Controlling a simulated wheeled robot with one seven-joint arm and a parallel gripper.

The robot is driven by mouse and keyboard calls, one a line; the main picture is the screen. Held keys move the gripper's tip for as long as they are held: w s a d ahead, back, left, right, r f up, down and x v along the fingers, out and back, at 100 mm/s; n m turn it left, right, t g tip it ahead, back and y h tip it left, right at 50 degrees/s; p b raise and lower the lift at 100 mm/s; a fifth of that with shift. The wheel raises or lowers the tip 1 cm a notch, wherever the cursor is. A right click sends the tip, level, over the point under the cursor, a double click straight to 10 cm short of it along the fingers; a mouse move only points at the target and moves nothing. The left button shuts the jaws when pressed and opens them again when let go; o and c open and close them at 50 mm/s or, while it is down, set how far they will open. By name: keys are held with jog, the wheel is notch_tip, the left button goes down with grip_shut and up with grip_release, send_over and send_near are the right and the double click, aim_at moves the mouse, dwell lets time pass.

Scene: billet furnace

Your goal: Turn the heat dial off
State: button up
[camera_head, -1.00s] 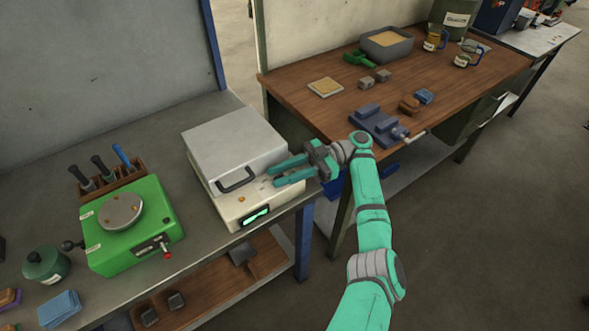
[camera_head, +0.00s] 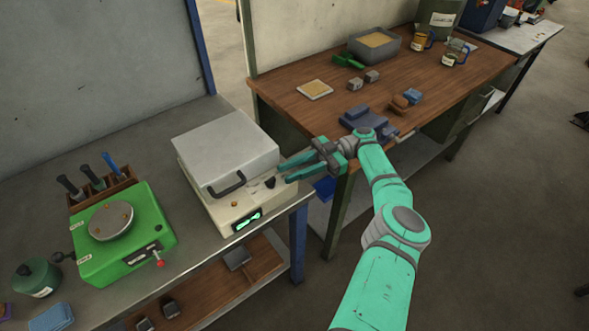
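The furnace (camera_head: 226,150) is a cream box with a grey lid and a dark handle (camera_head: 227,186), standing on the grey bench. Its front has a lit green display (camera_head: 247,221) and a small orange-brown button (camera_head: 234,204). A dark dial (camera_head: 270,183) sits on the top ledge, right of the handle. My gripper (camera_head: 283,172) is just right of the dial, its two teal fingers apart and pointing left towards it. The fingers look empty. I cannot tell whether a fingertip touches the dial, and its marking is too small to read.
A green machine (camera_head: 120,245) with a round plate stands left of the furnace, before a wooden tool rack (camera_head: 105,188). A wooden workbench (camera_head: 330,120) to the right holds a vise (camera_head: 360,117), a sand tray (camera_head: 374,45) and small blocks. A blue bench post (camera_head: 298,245) stands below my gripper.

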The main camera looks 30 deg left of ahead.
jog(key=shift+w+d, duration=0.15)
jog(key=shift+w, duration=0.1)
dwell(0.5)
jog(key=shift+w, duration=0.1)
